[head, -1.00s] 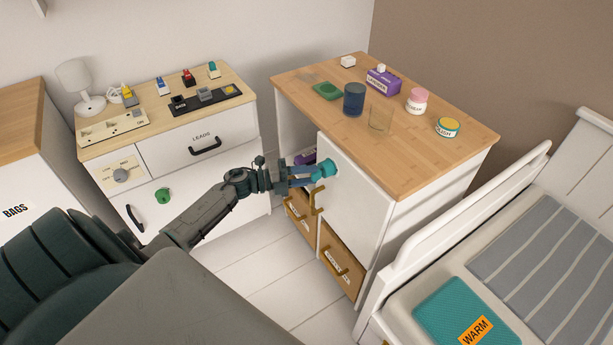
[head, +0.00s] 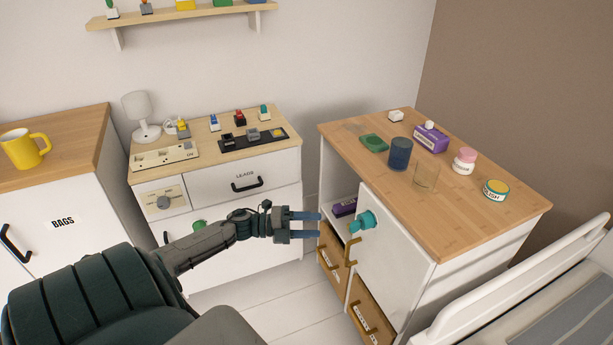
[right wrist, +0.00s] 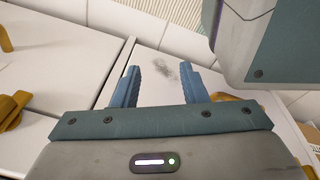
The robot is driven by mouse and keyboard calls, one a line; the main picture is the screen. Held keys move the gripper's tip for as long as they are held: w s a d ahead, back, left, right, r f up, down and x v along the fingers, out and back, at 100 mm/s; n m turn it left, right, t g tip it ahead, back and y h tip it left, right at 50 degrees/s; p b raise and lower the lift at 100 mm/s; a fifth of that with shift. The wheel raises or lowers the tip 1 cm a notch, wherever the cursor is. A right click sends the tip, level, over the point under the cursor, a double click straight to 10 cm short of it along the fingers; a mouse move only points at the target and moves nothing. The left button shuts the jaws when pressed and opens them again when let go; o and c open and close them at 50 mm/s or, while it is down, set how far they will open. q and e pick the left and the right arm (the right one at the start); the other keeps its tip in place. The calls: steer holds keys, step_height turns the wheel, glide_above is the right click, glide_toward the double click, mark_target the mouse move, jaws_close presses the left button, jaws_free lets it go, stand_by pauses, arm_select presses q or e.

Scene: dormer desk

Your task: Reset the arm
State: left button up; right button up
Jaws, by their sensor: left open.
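My left gripper (head: 318,226) reaches in from the left in the head view, its two blue fingers apart and empty. The right arm is not visible in the head view.
The wooden cabinet top (head: 460,205) holds a blue cup (head: 399,154), a clear glass (head: 425,177) and several small items. A purple box (head: 344,207) lies in the open compartment beside the door. A white dresser (head: 255,205) stands behind my left arm. A bed rail (head: 520,285) is at right.

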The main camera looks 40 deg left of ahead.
arm_select(q)
steer(key=s+a+f+n+y+p, duration=0.1)
steer(key=s+f+n+y+p, duration=0.1)
steer(key=s+f+n+y, duration=0.45)
steer(key=s+a+f+n+y+p, duration=0.1)
steer(key=f+n+y+p, duration=0.15)
steer(key=f+n, duration=0.55)
steer(key=s+a+f+n+y+p, duration=0.1)
steer(key=s+f+n+y, duration=0.3)
steer(key=f, duration=0.7)
steer(key=s+d+f+n+g+p, duration=0.1)
steer(key=s+d+f+n+g, duration=0.1)
steer(key=s+d+f, duration=0.3)
steer(key=s+d+f+n+g+p, duration=0.1)
steer(key=s+d+f+n+g, duration=0.2)
steer(key=s, duration=0.8)
steer(key=s+d+f+n+g+p, duration=0.1)
steer(key=s+d+f+n+g, duration=0.2)
steer(key=s+d+f+g, duration=0.3)
steer(key=s+d+f, duration=0.1)
steer(key=s+d, duration=0.2)
steer(key=shift+f, duration=0.15)
arm_select(e)
steer(key=s, duration=0.6)
steer(key=shift+d+r, duration=0.3)
steer(key=shift+d, duration=0.1)
